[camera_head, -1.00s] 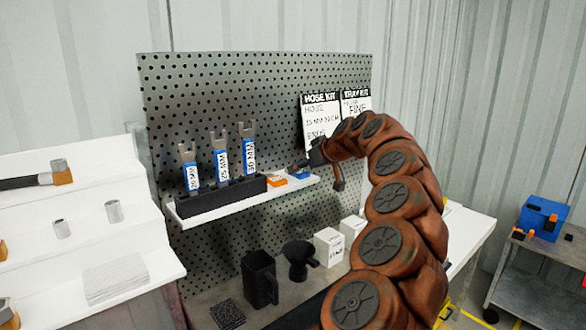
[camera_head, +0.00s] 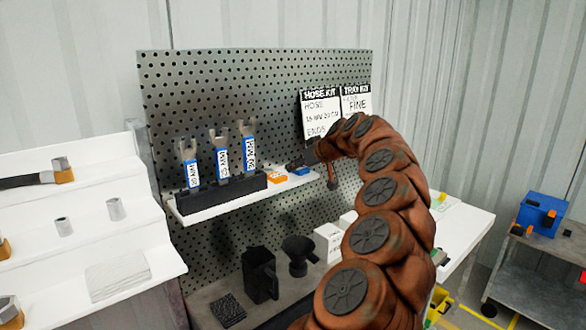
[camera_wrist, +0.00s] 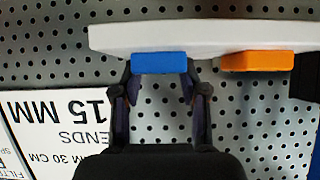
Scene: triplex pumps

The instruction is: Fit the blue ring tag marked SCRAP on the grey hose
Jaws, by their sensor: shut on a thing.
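The blue tag (camera_head: 301,172) is at the right end of the white pegboard shelf, beside an orange tag. It also shows in the wrist view (camera_wrist: 159,62) against the shelf edge; its marking is not readable. My gripper (camera_head: 294,165) reaches it from the right. In the wrist view my gripper (camera_wrist: 159,76) has a finger at each side of the blue tag and is shut on it. A dark hose with a brass-coloured end (camera_head: 32,180) lies on the left stepped rack; I cannot tell whether it is the grey hose.
The orange tag (camera_head: 277,178) sits close beside the blue one, also in the wrist view (camera_wrist: 257,61). Upright blue-labelled tools (camera_head: 221,163) stand in a black holder on the shelf (camera_head: 205,209). Below are a black jug (camera_head: 259,274), a funnel and a white box. Signs hang behind my arm.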

